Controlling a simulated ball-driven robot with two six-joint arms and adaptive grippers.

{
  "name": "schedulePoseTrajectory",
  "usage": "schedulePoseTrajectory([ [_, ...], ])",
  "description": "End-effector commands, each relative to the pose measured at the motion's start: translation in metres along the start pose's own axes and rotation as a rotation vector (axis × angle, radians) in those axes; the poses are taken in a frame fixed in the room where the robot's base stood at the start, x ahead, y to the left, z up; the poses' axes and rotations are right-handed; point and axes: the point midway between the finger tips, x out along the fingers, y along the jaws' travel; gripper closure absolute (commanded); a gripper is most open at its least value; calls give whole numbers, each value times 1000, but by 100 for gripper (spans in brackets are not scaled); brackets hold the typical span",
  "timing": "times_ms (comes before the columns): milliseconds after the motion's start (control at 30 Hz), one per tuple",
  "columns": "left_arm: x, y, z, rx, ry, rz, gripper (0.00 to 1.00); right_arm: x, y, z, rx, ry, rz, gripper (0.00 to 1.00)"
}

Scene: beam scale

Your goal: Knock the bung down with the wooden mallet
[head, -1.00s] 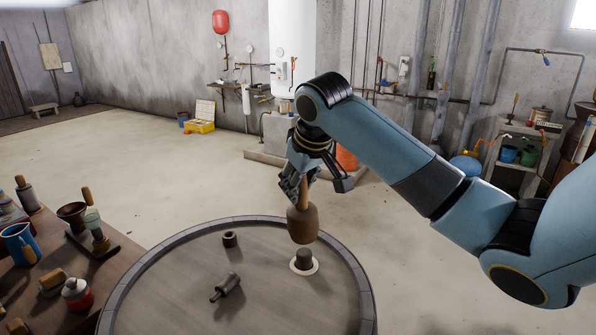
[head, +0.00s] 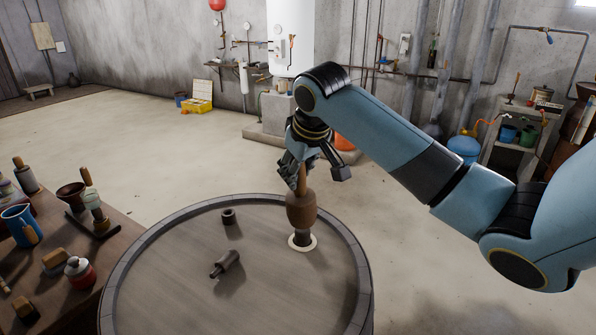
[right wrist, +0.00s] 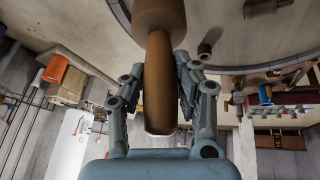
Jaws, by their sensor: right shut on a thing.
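My right gripper (head: 301,177) is shut on the handle of the wooden mallet (head: 301,212). The mallet hangs head down, about upright, over the bung (head: 301,240) in the barrel top (head: 180,262). In the head view the mallet head meets or overlaps the top of the dark bung; I cannot tell whether they touch. A pale ring (head: 312,245) surrounds the bung. In the right wrist view the mallet handle (right wrist: 158,85) lies between the fingers (right wrist: 156,88), and the mallet head (right wrist: 158,14) is at the top edge. My left gripper is not in view.
A small dark cylinder (head: 229,216) and a grey tap-like piece (head: 225,264) lie on the barrel top, left of the mallet. A wooden table (head: 110,258) with a blue jug (head: 22,226) and a red jar (head: 79,272) stands at left.

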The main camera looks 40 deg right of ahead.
Motion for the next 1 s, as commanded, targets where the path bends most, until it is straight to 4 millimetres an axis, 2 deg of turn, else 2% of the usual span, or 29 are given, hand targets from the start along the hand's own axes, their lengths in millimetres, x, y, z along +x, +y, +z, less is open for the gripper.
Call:
schedulePoseTrajectory([
  [667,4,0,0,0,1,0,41,26,-4,12,1,0,-1,100],
  [1000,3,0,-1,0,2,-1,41,22,-3,11,0,-3,-1,100],
])
